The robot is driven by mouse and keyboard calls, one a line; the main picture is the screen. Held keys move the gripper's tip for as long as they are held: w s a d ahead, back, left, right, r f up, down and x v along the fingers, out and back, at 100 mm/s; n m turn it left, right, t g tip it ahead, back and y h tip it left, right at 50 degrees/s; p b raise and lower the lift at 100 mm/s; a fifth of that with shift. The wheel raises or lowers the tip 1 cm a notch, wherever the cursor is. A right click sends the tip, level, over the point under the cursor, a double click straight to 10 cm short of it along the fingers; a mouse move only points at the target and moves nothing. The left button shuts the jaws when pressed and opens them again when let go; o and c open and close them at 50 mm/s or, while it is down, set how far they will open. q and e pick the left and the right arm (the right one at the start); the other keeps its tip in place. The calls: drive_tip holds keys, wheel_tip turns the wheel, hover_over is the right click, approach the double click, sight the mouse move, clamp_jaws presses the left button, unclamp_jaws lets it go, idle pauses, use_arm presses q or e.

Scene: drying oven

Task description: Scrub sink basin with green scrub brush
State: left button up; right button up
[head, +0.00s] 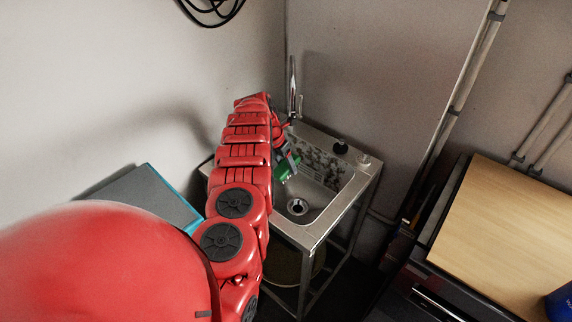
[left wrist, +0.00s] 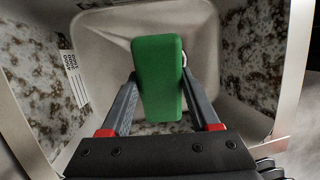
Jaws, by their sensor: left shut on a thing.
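The green scrub brush (head: 288,166) is in my left gripper, over the left part of the sink basin (head: 318,194) in the head view. In the left wrist view the green brush (left wrist: 158,78) stands between the two dark fingers of my left gripper (left wrist: 160,90), which is shut on it. The basin (left wrist: 100,40) lies behind the brush there, with brown stains on its side walls. Whether the brush touches the basin is hidden. My right gripper is in neither view.
A metal faucet (head: 292,88) rises at the back of the sink, close to my left arm. The drain (head: 297,206) shows in the basin floor. A dark knob (head: 340,147) sits on the back rim. A wooden-topped counter (head: 510,230) stands at the right. A grey-topped box (head: 145,195) is at the left.

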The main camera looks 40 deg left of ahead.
use_arm(q)
drive_tip(key=shift+f+b, duration=5.9)
drive_tip(key=shift+f, duration=0.4)
drive_tip(key=shift+f+b, duration=0.55)
drive_tip(key=shift+r, duration=0.1)
drive_tip(key=shift+r+p, duration=5.8)
drive_tip(key=shift+r, duration=4.35)
